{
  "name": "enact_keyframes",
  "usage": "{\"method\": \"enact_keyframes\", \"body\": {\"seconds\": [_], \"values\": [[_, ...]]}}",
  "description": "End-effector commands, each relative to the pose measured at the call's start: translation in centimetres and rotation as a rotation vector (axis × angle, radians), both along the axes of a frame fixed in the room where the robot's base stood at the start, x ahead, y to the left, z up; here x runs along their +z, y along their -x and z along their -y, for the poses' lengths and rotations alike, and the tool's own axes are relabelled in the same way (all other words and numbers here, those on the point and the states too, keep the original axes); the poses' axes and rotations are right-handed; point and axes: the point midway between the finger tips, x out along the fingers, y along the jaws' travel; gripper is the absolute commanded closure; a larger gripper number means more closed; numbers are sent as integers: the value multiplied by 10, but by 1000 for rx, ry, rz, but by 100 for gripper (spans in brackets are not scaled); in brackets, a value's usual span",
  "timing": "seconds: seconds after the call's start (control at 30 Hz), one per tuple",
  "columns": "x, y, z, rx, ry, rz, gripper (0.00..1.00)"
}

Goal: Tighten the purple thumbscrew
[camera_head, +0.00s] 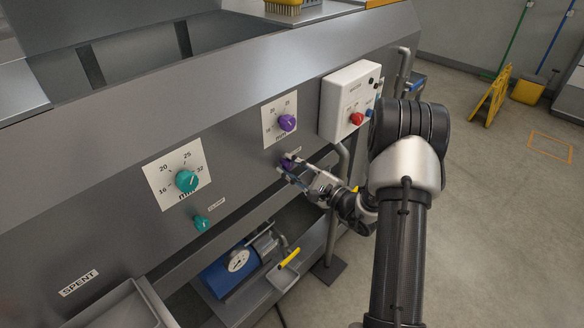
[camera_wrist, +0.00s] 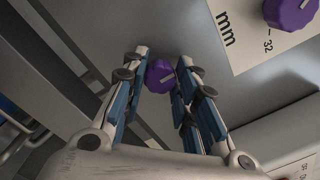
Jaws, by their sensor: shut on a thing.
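The purple thumbscrew (camera_wrist: 160,76) sits on the grey machine panel, below the purple dial (camera_head: 287,122). It also shows in the head view (camera_head: 287,164), partly covered by my gripper. My gripper (camera_wrist: 160,80) reaches in from the right, with one finger on each side of the thumbscrew, and is shut on it. A pale mark shows on the thumbscrew's face. The purple dial, on its white scale plate, shows at the top right of the wrist view (camera_wrist: 289,12), clear of the fingers.
A teal dial (camera_head: 187,181) and a teal thumbscrew (camera_head: 201,223) are to the left. A white control box (camera_head: 348,100) with a red knob (camera_head: 356,119) stands out at the right. Below lies an open shelf with a blue vise-like device (camera_head: 230,272) and a yellow handle (camera_head: 289,257).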

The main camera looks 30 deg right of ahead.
Motion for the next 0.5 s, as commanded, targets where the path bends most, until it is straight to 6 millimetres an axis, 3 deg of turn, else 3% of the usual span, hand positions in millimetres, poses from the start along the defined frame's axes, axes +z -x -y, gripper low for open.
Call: {"method": "enact_keyframes", "body": {"seconds": [0.13, 0.17, 0.5], "values": [[0, 0, 0, 0, 0, 0, 97], [0, 0, 0, 0, 0, 0, 72], [0, 0, 0, 1, -1, 0, 52]]}}
